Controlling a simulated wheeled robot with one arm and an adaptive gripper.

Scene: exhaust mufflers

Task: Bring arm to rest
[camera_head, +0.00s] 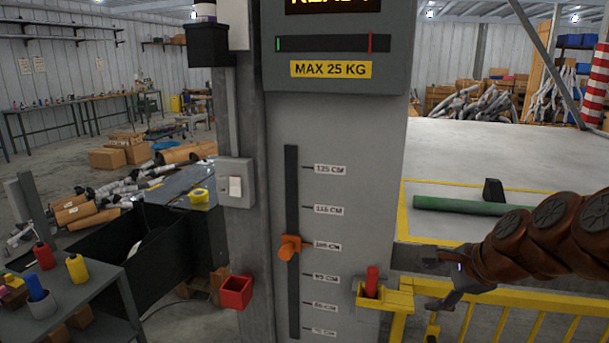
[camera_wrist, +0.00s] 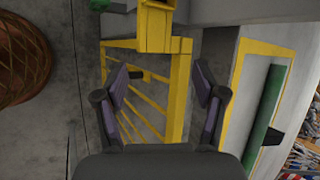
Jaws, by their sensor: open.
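My gripper (camera_head: 444,278) is at the lower right in the head view, at the end of my brown segmented arm, with its fingers pointing left. In the wrist view my gripper (camera_wrist: 163,88) shows two dark fingers spread apart with nothing between them. Yellow railing bars (camera_wrist: 150,100) show beyond the fingers. My gripper is to the right of the yellow holder (camera_head: 388,298) on the grey column, and apart from it in the head view.
The grey column (camera_head: 350,130) bears a height scale with an orange slider (camera_head: 289,248). A red bin (camera_head: 236,292) and a switch box (camera_head: 236,183) are at its left. A yellow railing (camera_head: 540,298) runs below my arm. A green bar (camera_head: 465,204) lies on the pale platform (camera_head: 480,150).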

